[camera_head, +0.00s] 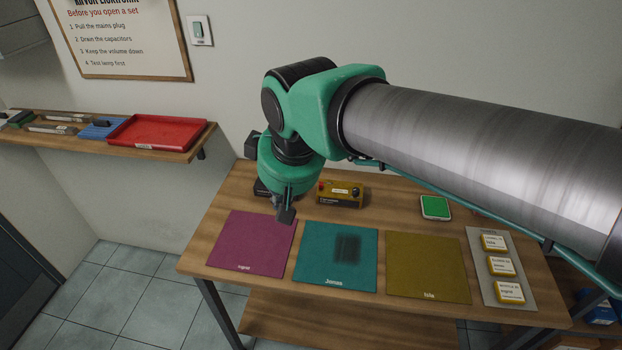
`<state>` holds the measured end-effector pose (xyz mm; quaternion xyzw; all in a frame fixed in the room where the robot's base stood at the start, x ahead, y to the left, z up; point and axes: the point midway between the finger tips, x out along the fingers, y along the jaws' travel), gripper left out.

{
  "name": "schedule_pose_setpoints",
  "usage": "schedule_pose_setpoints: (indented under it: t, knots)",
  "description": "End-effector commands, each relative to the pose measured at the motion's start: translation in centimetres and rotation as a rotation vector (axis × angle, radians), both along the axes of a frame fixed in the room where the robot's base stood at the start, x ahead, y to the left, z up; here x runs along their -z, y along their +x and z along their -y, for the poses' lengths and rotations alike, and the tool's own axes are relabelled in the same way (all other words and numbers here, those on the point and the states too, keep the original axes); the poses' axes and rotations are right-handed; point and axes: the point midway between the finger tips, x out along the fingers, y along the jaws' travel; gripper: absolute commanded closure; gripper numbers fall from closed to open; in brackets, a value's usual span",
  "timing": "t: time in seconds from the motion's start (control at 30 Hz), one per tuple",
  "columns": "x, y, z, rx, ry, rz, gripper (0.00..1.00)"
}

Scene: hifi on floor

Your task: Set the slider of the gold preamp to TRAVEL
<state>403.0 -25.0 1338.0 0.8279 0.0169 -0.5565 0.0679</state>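The gold preamp (345,200) is a small box at the back of the wooden table. It has a pale label on top and a small red part at its left end. Its slider and any TRAVEL marking are too small to make out. My gripper (287,216) points down just left of the preamp, above the back of the magenta mat, and looks apart from the preamp. Its fingers are dark and small, so I cannot tell whether they are open or shut. My arm comes in from the right, above the preamp.
A dark object (261,188) is partly hidden behind my gripper. Magenta (250,245), teal (310,265) and olive (428,268) mats line the table (395,208). A green pad (435,207) and a grey board (480,255) with yellow-edged blocks are right. A red tray (160,132) is shelved left.

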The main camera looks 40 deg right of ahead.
Motion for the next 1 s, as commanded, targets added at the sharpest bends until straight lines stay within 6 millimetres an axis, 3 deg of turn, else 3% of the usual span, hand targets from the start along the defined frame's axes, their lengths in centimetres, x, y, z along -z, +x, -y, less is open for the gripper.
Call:
schedule_pose_setpoints:
  t: [0.5, 1.0]
  knots:
    - [-0.7, 9.6, 3.9, -0.122, -0.09, -0.133, 1.0]
    - [1.8, 18.4, 8.6, -0.251, -0.154, -0.266, 1.0]
